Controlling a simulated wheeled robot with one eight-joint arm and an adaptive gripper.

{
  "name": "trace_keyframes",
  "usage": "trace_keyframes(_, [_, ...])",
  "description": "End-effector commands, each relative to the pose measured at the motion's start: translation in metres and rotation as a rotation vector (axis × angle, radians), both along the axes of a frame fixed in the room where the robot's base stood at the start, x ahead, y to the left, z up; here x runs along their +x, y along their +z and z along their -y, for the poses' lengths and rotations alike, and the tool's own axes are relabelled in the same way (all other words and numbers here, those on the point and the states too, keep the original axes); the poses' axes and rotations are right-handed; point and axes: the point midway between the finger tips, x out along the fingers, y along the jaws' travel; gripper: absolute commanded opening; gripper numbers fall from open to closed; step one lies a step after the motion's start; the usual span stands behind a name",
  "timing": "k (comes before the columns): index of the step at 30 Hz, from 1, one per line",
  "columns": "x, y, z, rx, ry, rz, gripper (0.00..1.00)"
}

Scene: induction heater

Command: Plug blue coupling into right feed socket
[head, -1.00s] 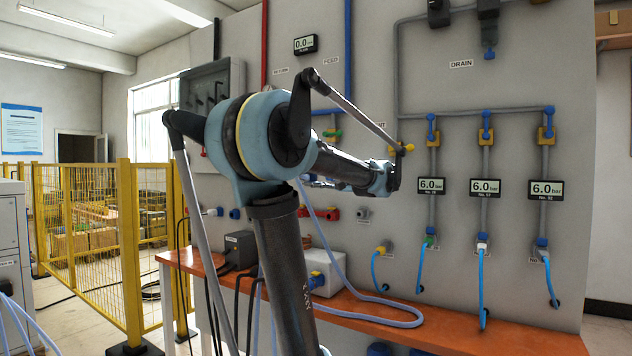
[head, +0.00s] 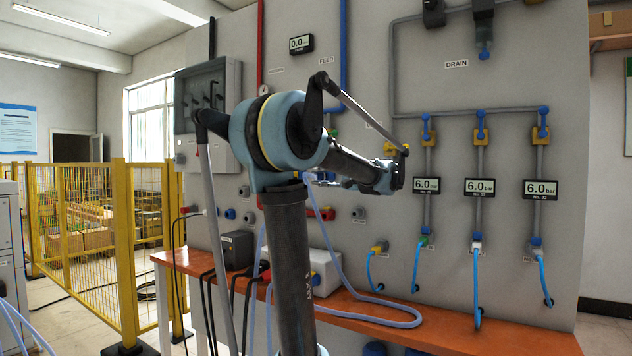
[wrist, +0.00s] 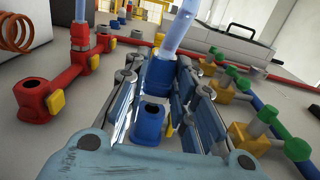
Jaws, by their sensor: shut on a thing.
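In the wrist view my gripper (wrist: 160,88) is shut on a blue coupling (wrist: 158,74), with a pale blue hose (wrist: 180,28) running up from it. A blue socket (wrist: 150,122) with a dark round opening and a yellow tab sits just below the coupling in the picture, between the finger linkages. The coupling appears apart from the opening. I cannot tell whether this is the right feed socket. In the head view my gripper and the coupling are largely hidden by the arm in front of the panel; the pale blue hose (head: 345,262) hangs to the bench.
A red manifold (wrist: 60,95) with yellow tabs lies left of my gripper, with a plugged red coupling. Green-capped valves (wrist: 283,140) stand close on the right. The orange bench (head: 440,335) carries a white box (head: 325,270) and loose hose.

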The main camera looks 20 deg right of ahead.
Motion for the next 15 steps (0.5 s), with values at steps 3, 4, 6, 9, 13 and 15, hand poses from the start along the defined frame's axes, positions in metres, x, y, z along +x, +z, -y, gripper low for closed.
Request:
trace_keyframes(3, [0.0035,0.0000,0.0043,0.000,0.000,0.000,0.03])
trace_keyframes(4, [0.0040,0.0000,0.0050,0.000,0.000,0.000,0.03])
trace_keyframes(6, [0.0049,-0.0001,0.0060,0.000,0.000,0.000,0.03])
trace_keyframes(9, [0.0054,-0.0001,0.0066,0.000,0.000,0.000,0.03])
trace_keyframes(13, [0.0054,-0.0001,0.0065,0.000,0.001,0.000,0.03])
trace_keyframes(15, [0.0054,-0.0001,0.0065,0.000,0.001,0.000,0.03])
